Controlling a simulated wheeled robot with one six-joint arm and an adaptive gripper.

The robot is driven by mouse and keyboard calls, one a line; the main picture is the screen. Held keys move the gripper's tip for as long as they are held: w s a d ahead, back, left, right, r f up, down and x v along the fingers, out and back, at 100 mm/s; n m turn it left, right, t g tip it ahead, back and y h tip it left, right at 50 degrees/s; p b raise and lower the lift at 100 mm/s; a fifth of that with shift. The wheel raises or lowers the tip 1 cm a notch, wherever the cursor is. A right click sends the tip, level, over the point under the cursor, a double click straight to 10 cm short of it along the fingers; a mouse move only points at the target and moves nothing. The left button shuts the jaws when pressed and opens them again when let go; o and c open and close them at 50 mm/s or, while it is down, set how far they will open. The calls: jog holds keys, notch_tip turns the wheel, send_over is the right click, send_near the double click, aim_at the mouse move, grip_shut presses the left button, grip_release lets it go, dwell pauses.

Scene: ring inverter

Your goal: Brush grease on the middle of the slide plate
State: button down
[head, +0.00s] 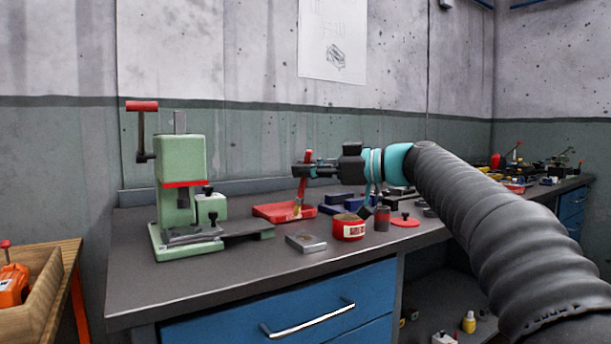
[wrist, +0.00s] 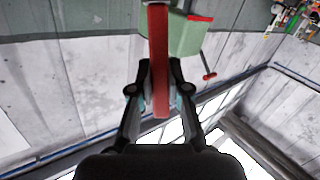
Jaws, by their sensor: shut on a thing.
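My gripper (head: 306,170) is shut on the red handle of a brush (head: 304,185), held upright above the bench with the bristles down. In the wrist view the red handle (wrist: 159,60) runs between the two fingers (wrist: 160,92). The brush tip is in front of or over the red tray (head: 270,212); I cannot tell if it touches. A green press (head: 181,160) stands to the left, and a dark flat plate (head: 248,229), likely the slide plate, sticks out right from its base. An open red tin (head: 348,228) with a pale label and brownish top stands right of the brush.
A small grey metal block (head: 306,243) lies near the bench front. Blue blocks (head: 340,203), a dark red-banded cylinder (head: 382,218) and a red disc with a black knob (head: 405,221) stand near the tin. The bench's front left is clear.

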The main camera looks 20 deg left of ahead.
jog(key=shift+r+p, duration=0.5)
jog(key=shift+r, duration=0.65)
